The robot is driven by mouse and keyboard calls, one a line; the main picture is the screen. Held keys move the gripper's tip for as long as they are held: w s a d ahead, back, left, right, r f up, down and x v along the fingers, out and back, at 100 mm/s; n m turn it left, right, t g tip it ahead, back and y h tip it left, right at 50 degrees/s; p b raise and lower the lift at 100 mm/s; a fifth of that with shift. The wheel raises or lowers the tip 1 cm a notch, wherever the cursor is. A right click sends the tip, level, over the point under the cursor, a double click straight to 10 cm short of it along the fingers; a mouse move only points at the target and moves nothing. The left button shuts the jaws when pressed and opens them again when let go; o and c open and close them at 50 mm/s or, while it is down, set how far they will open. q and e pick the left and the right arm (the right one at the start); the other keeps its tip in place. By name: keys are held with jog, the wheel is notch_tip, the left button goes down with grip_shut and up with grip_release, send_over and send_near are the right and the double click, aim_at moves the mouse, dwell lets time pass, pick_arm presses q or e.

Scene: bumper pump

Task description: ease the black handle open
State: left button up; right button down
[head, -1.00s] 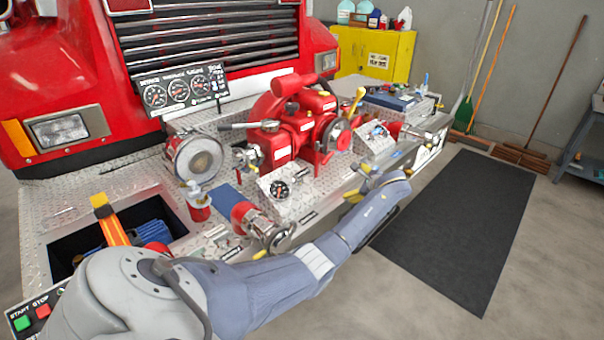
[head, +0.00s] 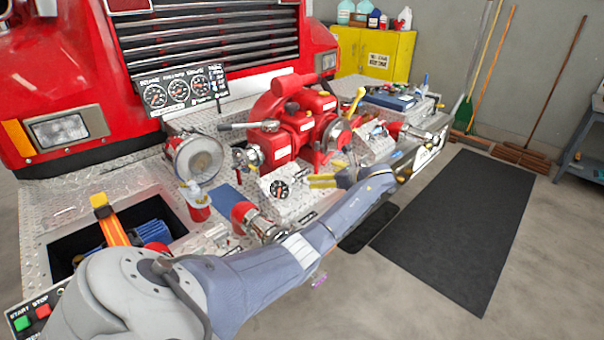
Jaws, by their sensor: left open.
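A dark lever handle (head: 240,126) sticks out to the left from the red pump (head: 295,128) on the bumper. It looks like the black handle, lies roughly level, and nothing touches it. My left gripper (head: 311,180) is in front of the pump, right of a small round gauge (head: 279,188). Its yellow fingers point left and are parted and empty. It is apart from the handle, lower and to the right. My left forearm hides part of the bumper's front edge. My right gripper is not in view.
A yellow-handled valve lever (head: 355,103) rises at the pump's right. A round chrome-rimmed fitting (head: 199,158) stands left of the pump. A red-collared outlet (head: 250,219) sits near my forearm. An open recess (head: 80,235) is at left.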

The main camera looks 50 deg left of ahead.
aim_at(302, 172)
pick_arm(q)
jog(key=x, duration=1.2)
jog(key=c, duration=1.6)
jog(key=shift+d+r, duration=0.7)
jog(key=shift+r, duration=0.35)
jog(key=o, duration=1.6)
jog(key=shift+d, duration=0.1)
jog(key=v, duration=1.2)
